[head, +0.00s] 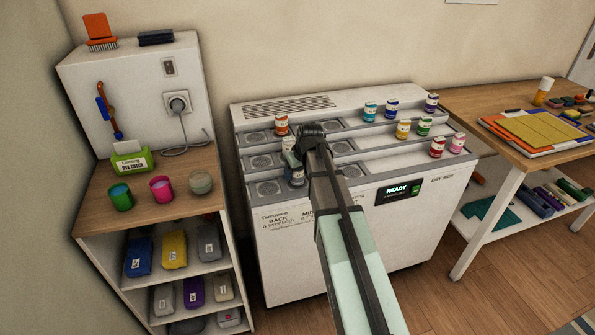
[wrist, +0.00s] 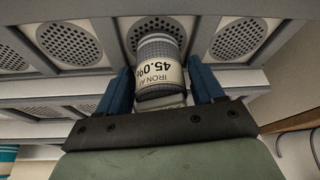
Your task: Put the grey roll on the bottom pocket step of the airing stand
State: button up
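The airing stand (head: 345,190) is a white unit with three grey pocket steps. The grey roll (head: 295,178), with a cream label, is at the left end of its bottom step, partly hidden by my arm. In the head view my gripper (head: 292,160) is largely hidden.
Several coloured rolls stand on the steps, including an orange one (head: 281,125) at the upper left and a pink one (head: 457,143) at the right. A shelf (head: 150,200) with pots stands left; a table (head: 470,98) with craft items stands right.

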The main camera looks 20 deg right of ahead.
jog(key=shift+o, duration=1.2)
jog(key=shift+r, duration=0.1)
jog(key=v, duration=1.2)
dwell(1.2)
